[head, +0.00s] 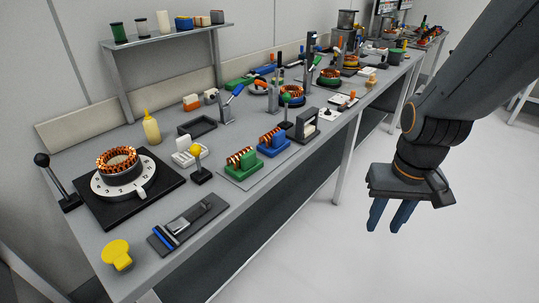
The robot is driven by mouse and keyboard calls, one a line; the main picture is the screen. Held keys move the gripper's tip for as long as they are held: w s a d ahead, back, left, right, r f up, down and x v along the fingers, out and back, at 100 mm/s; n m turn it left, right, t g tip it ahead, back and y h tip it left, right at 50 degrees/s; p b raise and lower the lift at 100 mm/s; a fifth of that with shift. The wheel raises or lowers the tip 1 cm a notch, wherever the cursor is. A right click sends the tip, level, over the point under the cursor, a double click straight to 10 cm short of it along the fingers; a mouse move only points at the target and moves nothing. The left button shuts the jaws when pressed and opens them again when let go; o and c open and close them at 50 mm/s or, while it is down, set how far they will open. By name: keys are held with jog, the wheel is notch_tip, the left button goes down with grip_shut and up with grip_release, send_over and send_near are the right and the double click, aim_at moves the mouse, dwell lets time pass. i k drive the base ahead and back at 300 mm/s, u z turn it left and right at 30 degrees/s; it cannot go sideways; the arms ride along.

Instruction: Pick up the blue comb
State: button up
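A blue block (274,148) with a row of copper coils along it sits on a light grey mat on the workbench, just right of a similar green block (244,168). A thin blue strip (164,237) lies at the left end of a dark plate (188,223) near the front edge. Comb teeth are too small to make out, so I cannot tell which blue piece is the comb. My gripper (386,228) hangs over open floor right of the bench, fingers pointing down. Its two bluish fingers are apart, with nothing between them.
The floor (430,240) around my gripper is clear.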

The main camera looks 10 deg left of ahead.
aim_at(271, 147)
jog(key=u, duration=0.7)
jog(key=i, duration=0.95)
